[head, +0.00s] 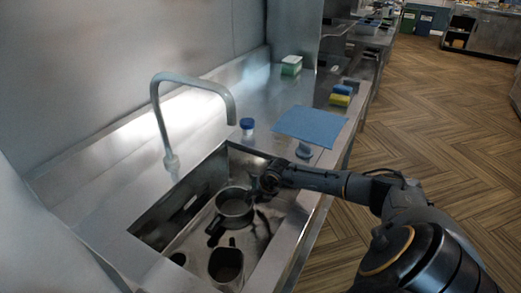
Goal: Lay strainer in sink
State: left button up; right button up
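The metal sink (183,199) is sunk into the steel counter, below the tall faucet. A dark round vessel with a handle (234,208), possibly the strainer, shows inside the sink's outline; I cannot tell if it rests on the bottom. A second dark vessel (227,265), jug-like, stands in the near part of the sink. My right gripper (262,187) reaches in from the right over the sink, close to the round vessel's right rim. Its fingers are dark and small, so contact and opening cannot be told. My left gripper is out of view.
The faucet (188,82) arches over the sink's left side. A blue-capped jar (247,125), a blue sheet (310,125), yellow and blue sponges (340,97) and a green-white box (291,65) stand beyond the sink.

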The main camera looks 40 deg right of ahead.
jog(key=v, duration=0.9)
jog(key=shift+a, duration=0.1)
